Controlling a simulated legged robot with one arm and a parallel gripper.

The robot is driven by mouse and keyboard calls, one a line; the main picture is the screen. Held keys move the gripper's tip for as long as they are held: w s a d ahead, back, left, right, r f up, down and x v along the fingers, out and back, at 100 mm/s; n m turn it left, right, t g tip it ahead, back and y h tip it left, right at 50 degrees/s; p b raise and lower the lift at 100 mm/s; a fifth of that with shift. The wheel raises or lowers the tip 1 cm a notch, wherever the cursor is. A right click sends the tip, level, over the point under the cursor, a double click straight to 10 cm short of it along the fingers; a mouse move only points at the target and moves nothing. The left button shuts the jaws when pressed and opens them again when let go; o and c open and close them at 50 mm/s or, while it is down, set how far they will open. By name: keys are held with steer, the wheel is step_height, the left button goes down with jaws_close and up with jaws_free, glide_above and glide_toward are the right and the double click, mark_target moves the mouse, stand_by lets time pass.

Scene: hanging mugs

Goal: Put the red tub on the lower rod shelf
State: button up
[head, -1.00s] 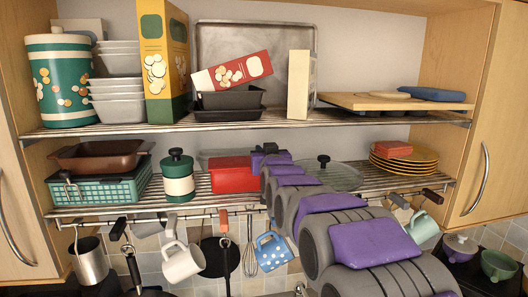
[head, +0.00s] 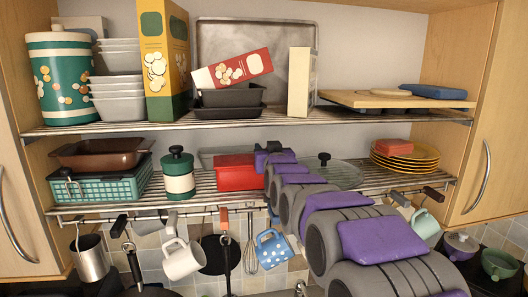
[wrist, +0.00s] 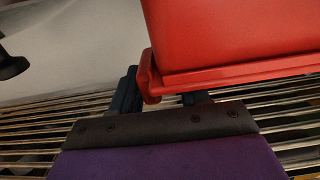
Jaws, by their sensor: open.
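The red tub (head: 237,173) sits on the lower rod shelf (head: 330,180), between the green and cream canister and my arm. In the wrist view the tub (wrist: 235,40) fills the upper right, its rim close to my fingers. My gripper (head: 268,152) is at the tub's right side in the head view. In the wrist view my gripper (wrist: 162,96) is open, with one dark finger left of the rim's corner and the other partly hidden under the rim. I cannot tell whether the fingers touch the tub.
The green canister (head: 178,174) stands left of the tub. A glass lid (head: 332,172) lies to the right, partly behind my arm. Plates (head: 405,160) are farther right. The upper shelf (head: 350,116) is close above. Mugs and utensils hang below the lower shelf's front.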

steer(key=shift+s+d+b, duration=0.9)
steer(key=shift+s+d, duration=1.2)
steer(key=shift+s, duration=3.8)
steer(key=s+d+f+g+h, duration=0.1)
steer(key=s+d+f+g, duration=0.15)
steer(key=s+f, duration=0.45)
steer(key=s+d+f+m+g+h, duration=0.1)
steer(key=s+d+f+g, duration=0.1)
steer(key=s+f+g, duration=0.45)
steer(key=s+d+f+g+h, duration=0.1)
steer(key=s+d+f, duration=0.3)
steer(key=f, duration=0.5)
steer(key=s+d+f+g, duration=0.1)
steer(key=s+f+g, duration=0.3)
steer(key=s, duration=0.9)
steer(key=s+d+f+m+g, duration=0.1)
steer(key=s+f+g, duration=0.3)
steer(key=s, duration=0.9)
steer(key=shift+s+d+f+g, duration=0.25)
steer(key=shift+f+g, duration=0.15)
steer(key=shift+g, duration=0.3)
steer(key=shift+d, duration=0.1)
